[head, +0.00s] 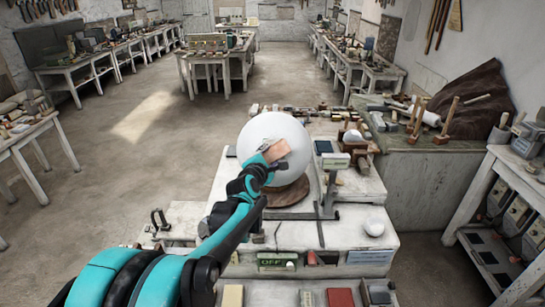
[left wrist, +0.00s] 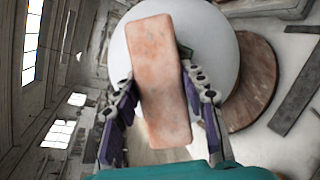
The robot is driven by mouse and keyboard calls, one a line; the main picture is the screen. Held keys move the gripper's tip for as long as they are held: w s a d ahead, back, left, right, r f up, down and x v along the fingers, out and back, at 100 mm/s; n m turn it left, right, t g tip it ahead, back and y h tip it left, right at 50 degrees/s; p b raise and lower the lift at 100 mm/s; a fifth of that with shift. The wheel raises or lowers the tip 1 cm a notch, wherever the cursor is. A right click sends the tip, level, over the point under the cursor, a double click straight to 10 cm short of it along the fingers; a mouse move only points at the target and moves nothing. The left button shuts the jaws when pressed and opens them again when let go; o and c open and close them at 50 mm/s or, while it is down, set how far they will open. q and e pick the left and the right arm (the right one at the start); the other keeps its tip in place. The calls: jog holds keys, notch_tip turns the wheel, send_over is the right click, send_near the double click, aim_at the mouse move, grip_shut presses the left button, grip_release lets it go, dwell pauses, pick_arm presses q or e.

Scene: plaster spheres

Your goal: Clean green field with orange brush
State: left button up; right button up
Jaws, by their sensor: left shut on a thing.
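A large white plaster sphere (head: 268,130) rests on a round brown wooden base (head: 290,194) on the white workbench. My left gripper (head: 275,164) is shut on the orange brush (head: 279,149), a pinkish-orange block, in front of the sphere's right side. In the left wrist view the brush (left wrist: 160,80) stands lengthwise between the fingers, with the sphere (left wrist: 215,40) behind it. I cannot tell whether the brush touches the sphere. A small dark green patch (left wrist: 185,51) shows just right of the brush; most of the green field is hidden. My right gripper is not in view.
A cluttered green-grey cabinet (head: 420,185) stands to the right. The floor (head: 130,160) on the left is open.

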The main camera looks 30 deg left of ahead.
pick_arm(q)
jog(key=r+h+p, duration=0.1)
jog(key=w+a+r+h+p, duration=0.1)
jog(key=r+p, duration=0.1)
jog(key=shift+a+g, duration=0.2)
jog(key=shift+g, duration=0.2)
jog(key=shift+w+a+r+h+p, duration=0.15)
jog(key=shift+a+r+h+p, duration=0.1)
jog(key=shift+h+p, duration=0.45)
jog(key=shift+m, duration=0.3)
jog(key=shift+w+a+f+b, duration=0.15)
jog(key=shift+w+f+b, duration=0.2)
jog(key=shift+w+f, duration=0.1)
jog(key=shift+s+a+f+b, duration=0.5)
jog(key=shift+s+a, duration=0.15)
jog(key=shift+s, duration=0.1)
